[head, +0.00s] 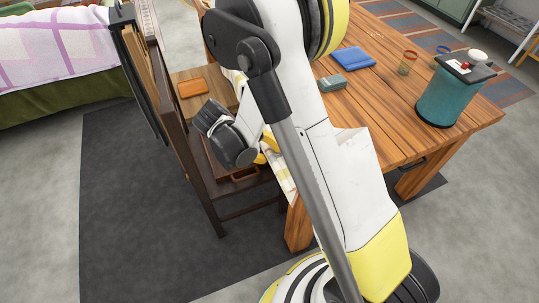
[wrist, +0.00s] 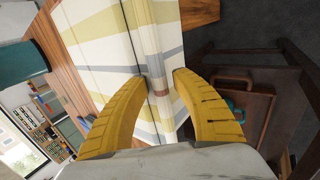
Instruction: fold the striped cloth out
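The striped cloth (wrist: 95,18), white with yellow and grey bands, lies over the wooden table's edge in the wrist view, part on top and part hanging. In the head view, my arm hides much of it; a pale part (head: 355,150) lies at the table corner, and a strip (head: 280,180) hangs at the side. My gripper (wrist: 160,76) has two yellow curved fingers, tips a little apart, on either side of the cloth's hanging fold. A narrow reddish band on the cloth shows between them. I see no clear pinch. In the head view, the gripper is mostly hidden.
The table (head: 440,105) bears a teal canister (head: 447,97), a blue book-like item (head: 353,57) and a grey-green block (head: 332,82). A dark chair (head: 205,190) stands close at its left side. Open floor (head: 40,220) lies farther left.

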